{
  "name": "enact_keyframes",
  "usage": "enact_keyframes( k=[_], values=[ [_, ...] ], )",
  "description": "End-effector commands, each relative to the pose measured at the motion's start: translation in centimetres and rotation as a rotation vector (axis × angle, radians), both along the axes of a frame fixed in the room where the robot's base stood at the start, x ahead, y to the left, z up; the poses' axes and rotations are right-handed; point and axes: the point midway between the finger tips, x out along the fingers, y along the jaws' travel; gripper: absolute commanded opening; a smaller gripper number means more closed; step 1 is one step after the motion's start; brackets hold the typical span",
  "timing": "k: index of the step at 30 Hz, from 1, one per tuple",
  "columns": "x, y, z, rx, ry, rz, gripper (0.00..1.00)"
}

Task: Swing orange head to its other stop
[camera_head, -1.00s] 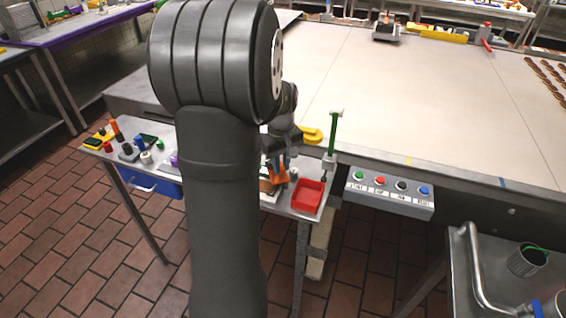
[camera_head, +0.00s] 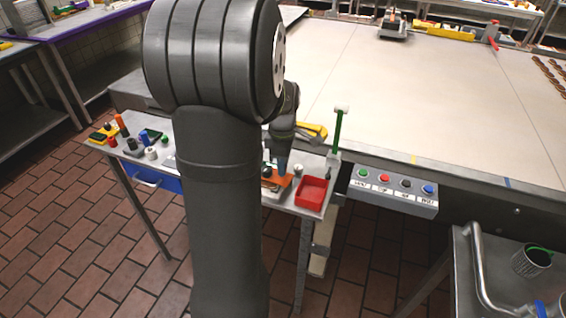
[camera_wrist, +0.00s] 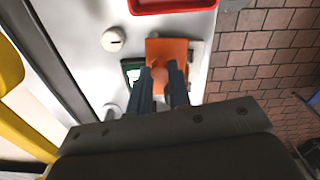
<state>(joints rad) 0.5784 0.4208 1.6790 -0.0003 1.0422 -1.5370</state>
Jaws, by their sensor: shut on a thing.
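The orange head (camera_wrist: 168,48) is a flat orange block with a rounded knob, seen from above in the wrist view. It lies over a small dark green and white base (camera_wrist: 132,71). My gripper (camera_wrist: 160,73) has its two blue-grey fingers on either side of the knob, shut on it. In the head view the orange head (camera_head: 280,182) sits on the small metal table just left of the red tray, with my gripper (camera_head: 281,172) coming down on it. My arm hides part of the table there. I cannot tell whether the head touches a stop.
The red tray (camera_head: 313,191) is close on the right. A white round knob (camera_wrist: 113,40) stands beside the head. A green post (camera_head: 337,130) rises at the table's back corner. A button box (camera_head: 392,187) is further right. Several small items sit at the table's left end.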

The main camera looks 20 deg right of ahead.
Motion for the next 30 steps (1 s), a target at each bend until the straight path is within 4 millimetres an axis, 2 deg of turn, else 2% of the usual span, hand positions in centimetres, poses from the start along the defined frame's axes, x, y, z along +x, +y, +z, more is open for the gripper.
enact_keyframes(
  k=[9,23,24,27,30],
  values=[
    [-0.12,0.04,0.12,-0.001,-0.003,0.092,0.00],
    [-0.14,0.04,0.12,-0.002,-0.002,0.105,0.00],
    [-0.14,0.04,0.12,-0.002,-0.002,0.105,0.21],
    [-0.16,0.05,0.10,-0.001,-0.002,0.105,0.39],
    [-0.17,0.06,0.07,-0.001,-0.002,0.104,0.39]
  ],
)
